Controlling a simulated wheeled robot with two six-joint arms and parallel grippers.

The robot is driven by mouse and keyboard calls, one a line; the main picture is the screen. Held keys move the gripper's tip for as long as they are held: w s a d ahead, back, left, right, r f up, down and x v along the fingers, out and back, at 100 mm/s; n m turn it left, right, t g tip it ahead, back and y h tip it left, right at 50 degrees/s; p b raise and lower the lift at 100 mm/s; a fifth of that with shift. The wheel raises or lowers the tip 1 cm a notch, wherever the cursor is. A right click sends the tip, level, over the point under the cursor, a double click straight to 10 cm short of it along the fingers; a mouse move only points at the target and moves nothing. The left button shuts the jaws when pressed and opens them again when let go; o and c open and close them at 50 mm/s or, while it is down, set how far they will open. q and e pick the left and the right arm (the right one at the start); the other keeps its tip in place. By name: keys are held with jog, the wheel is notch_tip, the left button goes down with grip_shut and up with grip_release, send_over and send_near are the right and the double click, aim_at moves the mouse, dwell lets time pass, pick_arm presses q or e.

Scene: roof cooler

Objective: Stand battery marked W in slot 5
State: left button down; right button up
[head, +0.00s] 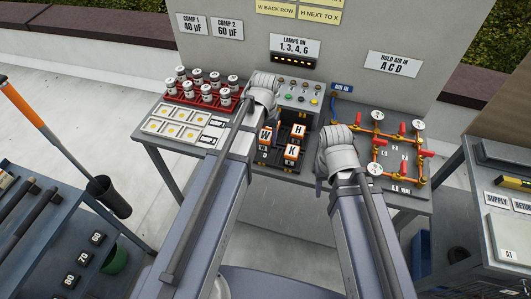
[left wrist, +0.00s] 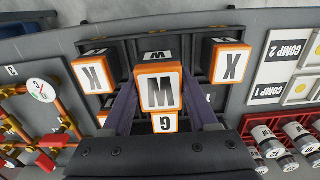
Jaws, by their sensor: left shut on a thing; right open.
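My left gripper (left wrist: 160,105) is shut on an orange-and-black battery (left wrist: 158,88), gripped between its two fingers above the dark battery rack (left wrist: 195,75). Its white label reads like M in the left wrist view, a W turned upside down. In the head view my left gripper (head: 263,97) is over the back of the rack, its fingertips and held battery largely hidden. Other orange-topped batteries (head: 291,152) stand in the rack. The slot numbers are not readable. My right gripper (head: 330,165) is open, right of the rack, its fingers mostly hidden by its wrist.
A red holder with several white-topped cylinders (head: 205,90) and a pale card tray (head: 170,125) stand left of the rack. A control box with lit buttons (head: 298,97) is behind it. Orange pipes with red valves (head: 400,150) fill the bench's right side, close to my right gripper.

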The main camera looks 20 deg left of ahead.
aim_at(265, 146)
pick_arm(q)
jog(key=shift+f, duration=0.5)
pick_arm(e)
jog(key=shift+f, duration=0.55)
pick_arm(q)
notch_tip(265, 146, down, 4)
jog(key=b, duration=0.3)
jog(key=shift+r+b, duration=0.25)
jog(key=shift+b, duration=0.1)
pick_arm(e)
notch_tip(265, 146, down, 4)
jog(key=shift+r, duration=0.25)
pick_arm(q)
jog(key=shift+f, duration=0.15)
jog(key=shift+c, duration=0.9)
grip_release()
pick_arm(e)
jog(key=shift+f, duration=0.1)
pick_arm(q)
notch_tip(265, 146, up, 12)
jog(key=p, duration=1.2)
jog(key=shift+r, duration=0.2)
jog(key=s+d+m+y, duration=0.1)
jog(key=s+d+m, duration=0.2)
jog(key=s+d, duration=0.7)
jog(key=s, duration=0.4)
jog(key=shift+s+d, duration=0.15)
jog(key=shift+d, duration=0.1)
pick_arm(e)
notch_tip(265, 146, up, 12)
